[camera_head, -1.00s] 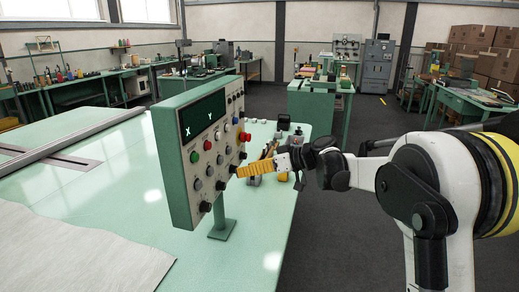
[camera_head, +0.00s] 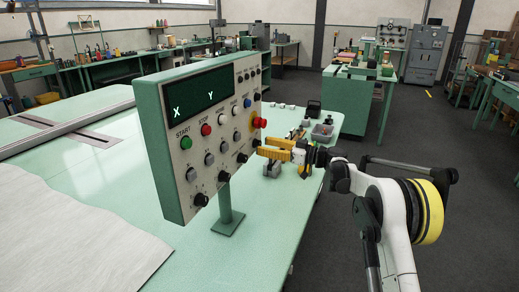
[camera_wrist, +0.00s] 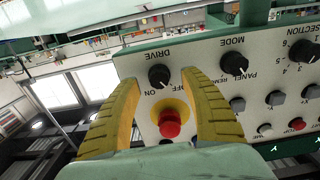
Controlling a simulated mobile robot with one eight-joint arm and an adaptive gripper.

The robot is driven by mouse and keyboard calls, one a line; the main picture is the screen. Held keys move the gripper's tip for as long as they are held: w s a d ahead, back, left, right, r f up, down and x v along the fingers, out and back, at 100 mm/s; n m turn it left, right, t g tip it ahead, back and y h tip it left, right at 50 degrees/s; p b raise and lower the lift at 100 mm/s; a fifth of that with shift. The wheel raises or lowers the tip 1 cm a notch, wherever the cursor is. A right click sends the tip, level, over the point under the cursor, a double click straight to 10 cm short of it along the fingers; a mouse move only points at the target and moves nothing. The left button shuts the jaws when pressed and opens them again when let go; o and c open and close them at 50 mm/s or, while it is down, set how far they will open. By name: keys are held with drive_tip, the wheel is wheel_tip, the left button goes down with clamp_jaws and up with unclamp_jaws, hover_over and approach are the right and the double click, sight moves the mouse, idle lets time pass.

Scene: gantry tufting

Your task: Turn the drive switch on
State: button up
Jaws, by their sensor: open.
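The drive switch (camera_wrist: 159,76) is a black round knob labelled DRIVE, with ON and OFF marked beside it. The wrist view shows the panel upside down, and I cannot tell which mark the knob points to. In the head view the switch (camera_head: 256,142) sits at the lower right of the green control panel (camera_head: 150,115), under the red emergency button (camera_head: 259,122). My gripper (camera_wrist: 158,82) has its yellow fingers spread open, one on each side of the knob in the picture. In the head view my gripper (camera_head: 262,147) is right by the switch; contact is not clear.
The red mushroom button on its yellow disc (camera_wrist: 170,122) shows between my fingers. The mode knob (camera_wrist: 235,64) and section knob (camera_wrist: 301,50) are in the same row. The panel stands on a post above a green table (camera_head: 262,215) with small items behind my gripper.

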drive_tip(key=shift+x, duration=1.25)
clamp_jaws()
